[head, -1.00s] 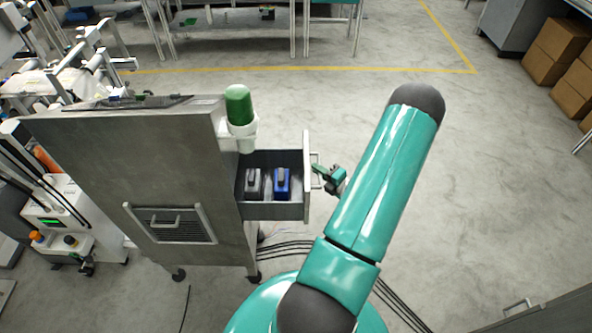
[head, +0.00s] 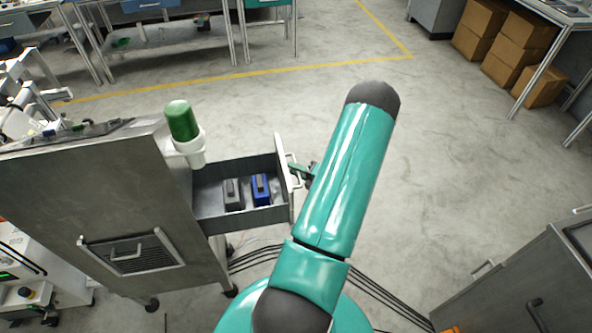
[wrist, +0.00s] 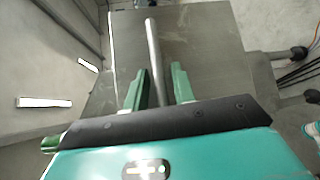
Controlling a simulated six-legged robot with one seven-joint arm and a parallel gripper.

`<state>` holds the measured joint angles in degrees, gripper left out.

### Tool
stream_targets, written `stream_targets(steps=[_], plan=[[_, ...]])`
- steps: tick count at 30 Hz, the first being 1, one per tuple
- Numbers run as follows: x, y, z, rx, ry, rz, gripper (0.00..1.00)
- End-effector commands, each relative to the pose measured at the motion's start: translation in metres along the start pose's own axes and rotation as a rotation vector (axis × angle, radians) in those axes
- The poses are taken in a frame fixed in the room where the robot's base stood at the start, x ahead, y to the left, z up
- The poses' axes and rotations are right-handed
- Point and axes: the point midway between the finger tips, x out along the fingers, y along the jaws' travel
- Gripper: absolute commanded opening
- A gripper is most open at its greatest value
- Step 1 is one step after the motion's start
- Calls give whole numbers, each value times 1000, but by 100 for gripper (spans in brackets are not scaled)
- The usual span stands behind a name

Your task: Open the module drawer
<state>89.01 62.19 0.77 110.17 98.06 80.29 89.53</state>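The module drawer (head: 215,205) is pulled out of the right side of the grey metal cabinet (head: 95,190). Its front panel (head: 284,185) carries a bar handle (head: 296,172) on the outer face. My gripper (head: 303,172) is at this handle, partly hidden by my arm in the head view. In the wrist view, the handle bar (wrist: 154,55) runs between the two green fingers of my gripper (wrist: 161,75). The fingers stand apart, with small gaps seen beside the bar. Whether either finger touches it is hard to tell.
Inside the drawer lie a grey module (head: 233,193) and a blue module (head: 261,189). A dark cabinet (head: 530,280) stands at lower right. Floor behind my arm is clear.

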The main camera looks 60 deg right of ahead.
Motion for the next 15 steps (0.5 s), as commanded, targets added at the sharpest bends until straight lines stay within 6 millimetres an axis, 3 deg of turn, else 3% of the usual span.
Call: stream_targets(steps=[10,15], plan=[[-1,0,0,0,-1,-1,32],[-18,0,1,0,-3,-2,32]])
